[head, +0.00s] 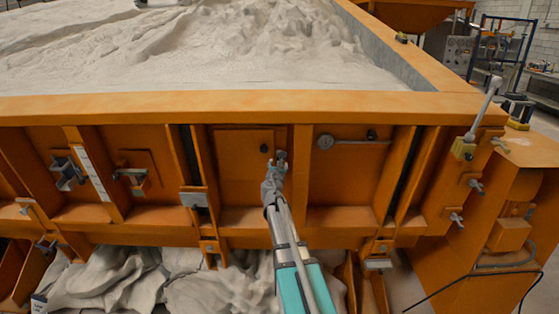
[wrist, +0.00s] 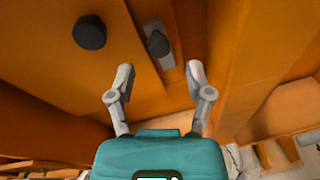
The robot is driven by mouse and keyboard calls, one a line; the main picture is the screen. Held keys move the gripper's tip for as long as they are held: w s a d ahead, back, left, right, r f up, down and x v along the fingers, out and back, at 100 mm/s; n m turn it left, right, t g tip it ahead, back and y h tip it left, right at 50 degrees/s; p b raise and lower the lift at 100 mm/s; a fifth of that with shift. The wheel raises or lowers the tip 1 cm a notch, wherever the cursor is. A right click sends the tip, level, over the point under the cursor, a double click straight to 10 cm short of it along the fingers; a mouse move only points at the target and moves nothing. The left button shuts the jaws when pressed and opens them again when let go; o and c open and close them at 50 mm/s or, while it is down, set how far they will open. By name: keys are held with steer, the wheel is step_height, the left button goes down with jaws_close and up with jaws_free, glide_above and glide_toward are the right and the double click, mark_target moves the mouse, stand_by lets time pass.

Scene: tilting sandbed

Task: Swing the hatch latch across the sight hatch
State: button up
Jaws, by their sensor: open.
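The sight hatch (head: 240,155) is a flat orange panel in the front wall of the sandbed, with a dark knob (head: 264,148). In the wrist view that knob (wrist: 90,32) is at the upper left. The hatch latch looks like a narrow grey plate (wrist: 152,28) with a dark knob (wrist: 159,43), standing roughly upright by the panel's right edge. In the head view the latch (head: 282,156) is partly hidden by my gripper (head: 273,172). In the wrist view my gripper (wrist: 160,80) is open and empty, its fingers below the latch knob and apart from it.
Upright orange ribs (head: 300,165) flank the hatch bay. Right of it is a horizontal grey bar (head: 355,142) with a round disc end and a dark knob. A ledge (head: 340,215) runs below. Clamps stick out at left (head: 68,172) and right (head: 456,220).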

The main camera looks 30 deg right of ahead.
steer(key=shift+x, duration=2.4)
jaws_close()
